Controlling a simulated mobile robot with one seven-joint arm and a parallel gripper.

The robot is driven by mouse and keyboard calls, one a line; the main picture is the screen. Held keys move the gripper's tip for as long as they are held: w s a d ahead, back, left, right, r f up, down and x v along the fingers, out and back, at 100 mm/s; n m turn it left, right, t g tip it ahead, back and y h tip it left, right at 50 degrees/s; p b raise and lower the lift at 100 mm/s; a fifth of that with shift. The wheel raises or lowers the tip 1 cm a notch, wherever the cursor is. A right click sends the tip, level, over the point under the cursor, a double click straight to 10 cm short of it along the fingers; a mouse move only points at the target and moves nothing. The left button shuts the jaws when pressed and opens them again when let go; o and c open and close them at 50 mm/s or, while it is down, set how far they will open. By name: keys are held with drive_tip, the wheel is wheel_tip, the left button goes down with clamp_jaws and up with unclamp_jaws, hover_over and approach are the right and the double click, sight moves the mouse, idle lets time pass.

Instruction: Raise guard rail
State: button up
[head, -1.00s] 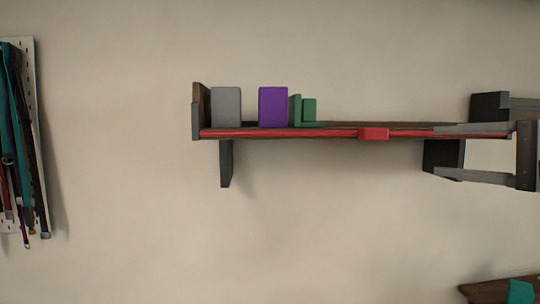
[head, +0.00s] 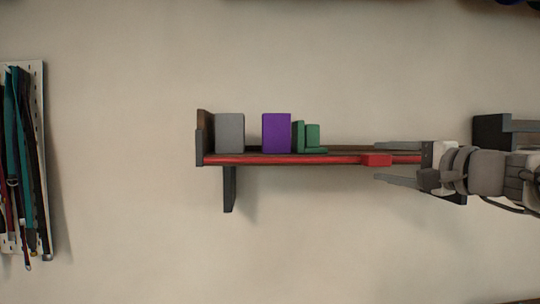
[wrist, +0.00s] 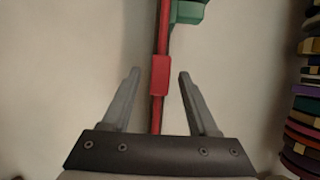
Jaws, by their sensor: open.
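The red guard rail (head: 290,160) runs along the front edge of the wall shelf, level with the shelf board. A red block-shaped grip (head: 376,160) sits on the rail right of its middle. My gripper (head: 378,163) comes in from the right, its two grey fingers apart, one above and one below the rail near the grip. In the wrist view the red grip (wrist: 160,76) lies between and just beyond the fingertips of my open gripper (wrist: 158,74), with the rail running up the picture. Whether a finger touches the rail cannot be told. My gripper hides the rail's right end.
On the shelf stand a grey box (head: 230,133), a purple box (head: 276,133) and a green bookend-like piece (head: 306,138). A pegboard with hanging cords (head: 28,160) is at far left. A stack of coloured items (wrist: 304,100) shows at right in the wrist view. The wall below the shelf is clear.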

drive_tip(key=shift+x, duration=1.25)
clamp_jaws()
idle(0.5)
